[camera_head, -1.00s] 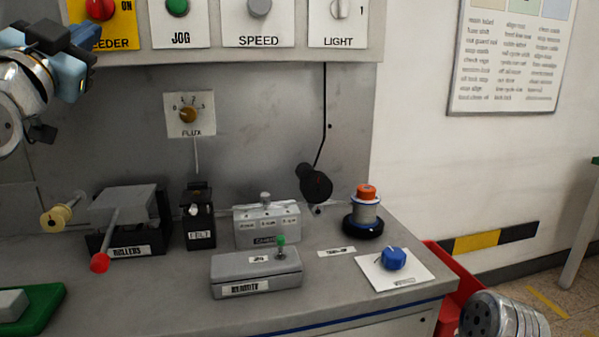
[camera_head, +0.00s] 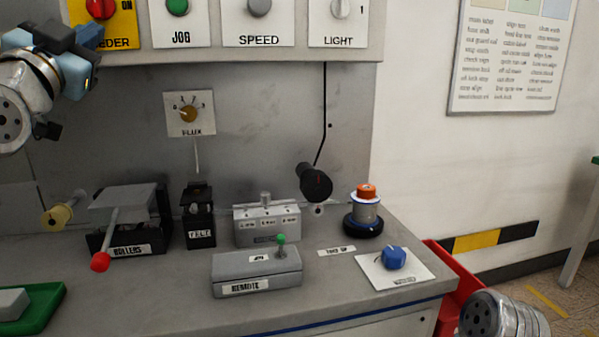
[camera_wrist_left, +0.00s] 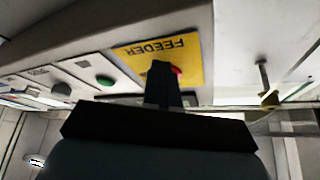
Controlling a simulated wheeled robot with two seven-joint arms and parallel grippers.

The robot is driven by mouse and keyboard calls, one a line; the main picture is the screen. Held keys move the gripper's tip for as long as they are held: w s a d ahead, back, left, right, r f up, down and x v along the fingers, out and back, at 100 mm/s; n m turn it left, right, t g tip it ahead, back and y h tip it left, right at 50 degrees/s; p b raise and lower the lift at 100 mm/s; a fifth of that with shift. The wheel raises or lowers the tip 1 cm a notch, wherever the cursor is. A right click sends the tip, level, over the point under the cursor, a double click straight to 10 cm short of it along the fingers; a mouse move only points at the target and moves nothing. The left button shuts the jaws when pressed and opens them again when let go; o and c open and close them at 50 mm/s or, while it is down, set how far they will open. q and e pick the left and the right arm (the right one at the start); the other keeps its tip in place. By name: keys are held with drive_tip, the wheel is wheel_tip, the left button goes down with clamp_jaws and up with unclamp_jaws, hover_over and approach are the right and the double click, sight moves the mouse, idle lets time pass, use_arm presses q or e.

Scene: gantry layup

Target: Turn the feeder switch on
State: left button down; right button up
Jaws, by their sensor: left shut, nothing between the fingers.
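The feeder switch is a red knob (camera_head: 101,9) on a yellow plate (camera_head: 126,38) with the word "ON" at its right, at the top left of the head view. My left gripper (camera_head: 88,38) is just below and in front of the knob, its fingers overlapping the plate's lower left. In the left wrist view the shut, empty fingers (camera_wrist_left: 163,76) point at the yellow FEEDER plate (camera_wrist_left: 150,51) and partly hide the red knob (camera_wrist_left: 176,71). Contact with the knob cannot be told. My right gripper is out of view.
Right of the feeder plate are the JOG button (camera_head: 177,7), SPEED knob (camera_head: 259,7) and LIGHT switch (camera_head: 341,8). The FLUX dial (camera_head: 188,114) is on the wall below. The bench holds the rollers unit (camera_head: 127,213), remote box (camera_head: 257,271) and spool (camera_head: 365,215).

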use_arm(q)
drive_tip(key=shift+s+a+r+b, duration=0.15)
drive_tip(key=shift+a+r+b, duration=0.25)
drive_tip(key=shift+a, duration=0.2)
drive_tip(key=shift+s+a+r+b, duration=0.15)
drive_tip(key=shift+a+r+b, duration=0.15)
drive_tip(key=shift+a, duration=0.25)
drive_tip(key=shift+a+r, duration=0.1)
idle(0.5)
